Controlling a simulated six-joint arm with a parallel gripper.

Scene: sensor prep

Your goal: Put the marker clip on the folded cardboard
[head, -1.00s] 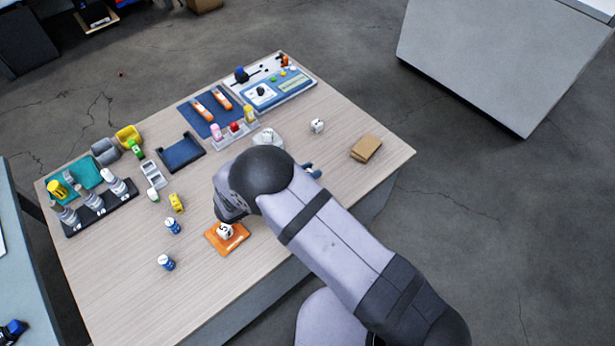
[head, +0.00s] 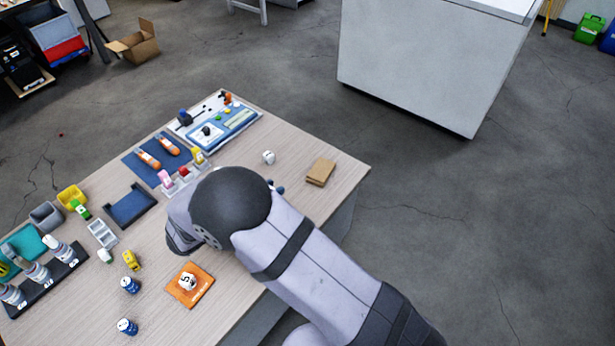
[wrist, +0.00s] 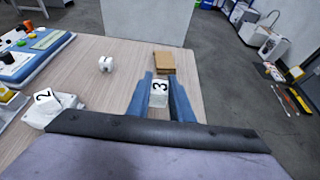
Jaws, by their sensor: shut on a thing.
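The marker clip (wrist: 159,97) is a small white piece with a black 3. It sits between the two blue fingers of my gripper (wrist: 161,92), which is shut on it in the wrist view. The folded cardboard (wrist: 164,62) is a brown flat stack on the table, just beyond the fingertips in the wrist view. In the head view the cardboard (head: 320,172) lies near the table's right corner. There my arm hides the clip and most of the gripper; only a bit of blue fingertip (head: 279,189) shows, left of the cardboard and apart from it.
A small white block (head: 268,157) stands left of the cardboard. A white piece marked 2 (wrist: 44,98) sits left of my gripper. An orange mat (head: 205,279) bears a white 5 piece (head: 187,282). The wooden table (head: 300,215) is bare around the cardboard, with its edge close by.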

